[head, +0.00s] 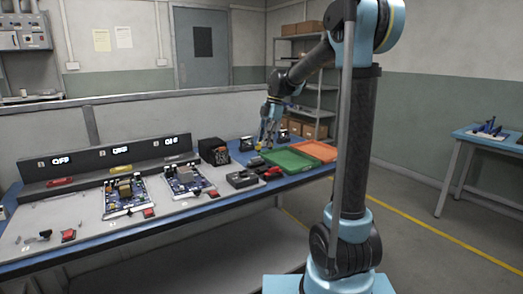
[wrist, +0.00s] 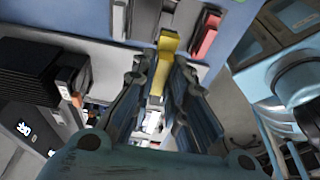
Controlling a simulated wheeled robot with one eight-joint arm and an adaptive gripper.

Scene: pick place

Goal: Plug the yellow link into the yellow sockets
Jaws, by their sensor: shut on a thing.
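My gripper (head: 268,140) is over the far right part of the workbench, left of the green tray. It is shut on the yellow link (wrist: 165,65), which stands between the two fingers in the wrist view. In the head view the link is only a tiny yellow patch near the fingertips. The long grey console at the back of the bench bears a yellow strip (head: 119,169) below its middle display. I cannot tell whether that strip is the yellow sockets. The link is well to the right of it.
A green tray (head: 290,160) and an orange tray (head: 319,150) lie at the right. A black bin (head: 213,151) stands left of my gripper. Two circuit boards (head: 124,197) (head: 188,180) lie before the console. A red piece (wrist: 208,35) is beside the link in the wrist view.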

